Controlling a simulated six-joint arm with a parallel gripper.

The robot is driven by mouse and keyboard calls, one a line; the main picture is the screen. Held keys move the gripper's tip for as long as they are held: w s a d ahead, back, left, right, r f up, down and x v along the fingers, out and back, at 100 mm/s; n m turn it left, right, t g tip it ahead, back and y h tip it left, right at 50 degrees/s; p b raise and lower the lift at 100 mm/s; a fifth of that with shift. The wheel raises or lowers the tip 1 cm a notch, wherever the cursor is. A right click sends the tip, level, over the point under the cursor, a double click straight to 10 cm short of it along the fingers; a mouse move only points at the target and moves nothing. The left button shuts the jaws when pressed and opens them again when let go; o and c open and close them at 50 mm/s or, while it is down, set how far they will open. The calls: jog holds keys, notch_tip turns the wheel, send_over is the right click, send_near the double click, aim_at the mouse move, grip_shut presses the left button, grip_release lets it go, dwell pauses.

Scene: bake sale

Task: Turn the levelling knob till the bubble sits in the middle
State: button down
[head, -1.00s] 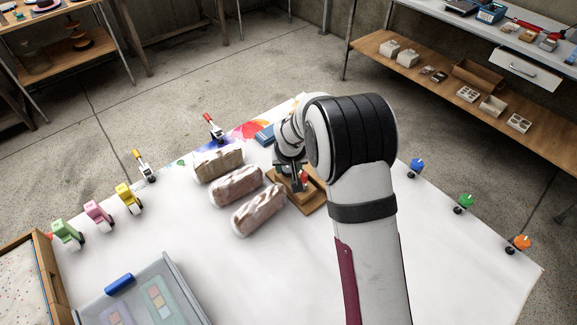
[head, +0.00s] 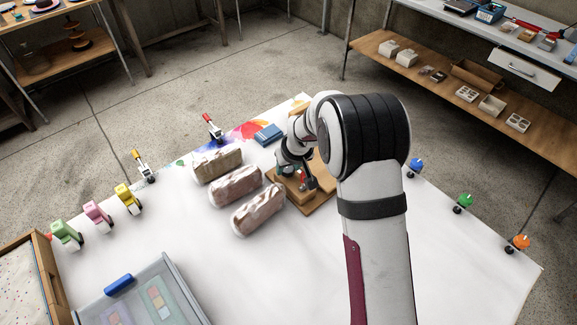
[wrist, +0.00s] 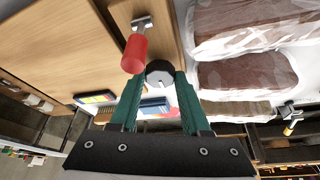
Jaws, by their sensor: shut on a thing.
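A wooden board with a stepped block (head: 318,197) stands on the white table, mostly behind my arm in the head view. Its wood fills the upper left of the wrist view (wrist: 55,45). A dark round knob with a pale face (wrist: 160,74) sits between my green fingertips. My gripper (wrist: 158,84) is shut on this knob. A red cylinder on a metal stem (wrist: 134,54) stands close beside the left finger, over the wood; it shows small in the head view (head: 301,176). I cannot make out a bubble or its vial in either view.
Several wrapped loaves (head: 236,185) lie just left of the board. A blue box (head: 268,134) is behind it. Clamps line the table edges, such as the blue-knobbed one (head: 416,166). A grey bin (head: 180,285) stands front left. The front middle of the table is clear.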

jog(key=shift+c, duration=1.9)
grip_release()
jog(key=v, duration=1.5)
jog(key=shift+r, duration=0.4)
jog(key=shift+s+d, duration=0.1)
jog(key=s+d+m+g, duration=0.2)
jog(key=s+d+m, duration=0.2)
jog(key=s, duration=1.1)
jog(key=s+d+r+m+g, duration=0.1)
jog(key=s+d+m, duration=0.3)
jog(key=s, duration=1.2)
jog(key=shift+s+d+m+g, duration=0.15)
jog(key=shift+d+m+g, duration=0.2)
jog(key=shift+m+g, duration=0.6)
jog(key=shift+m+t, duration=0.25)
